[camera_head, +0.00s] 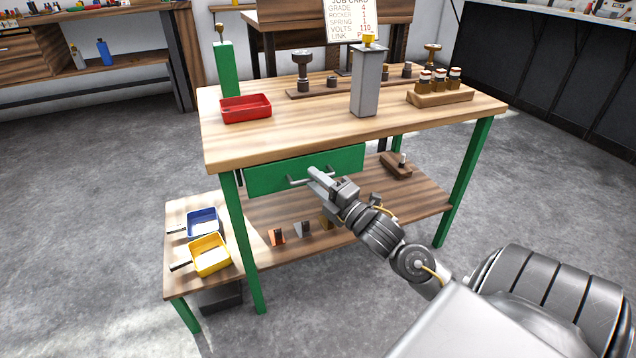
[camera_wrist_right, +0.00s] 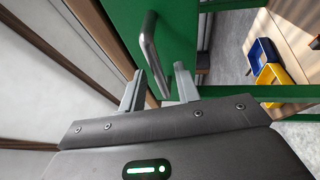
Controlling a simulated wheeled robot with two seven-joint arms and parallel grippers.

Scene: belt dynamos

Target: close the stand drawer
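The stand (camera_head: 450,112) is a workbench with a wooden top and green legs. Its green drawer front (camera_head: 270,178) sits under the top's front edge, with no clear gap showing. A metal bar handle (camera_head: 296,182) runs across it. My right gripper (camera_head: 318,178) is at the right part of the handle. In the right wrist view the handle (camera_wrist_right: 150,45) reaches between the two spread fingers (camera_wrist_right: 160,88), and the green drawer front (camera_wrist_right: 178,40) lies just beyond. Whether the fingers touch the handle is unclear. My left gripper is out of view.
A red tray (camera_head: 246,108), a grey post (camera_head: 369,85) and a wooden rack (camera_head: 440,97) stand on the top. Blue (camera_head: 203,222) and yellow (camera_head: 210,256) bins sit on a low side table at left. A lower shelf (camera_head: 350,213) holds small parts. The floor in front is clear.

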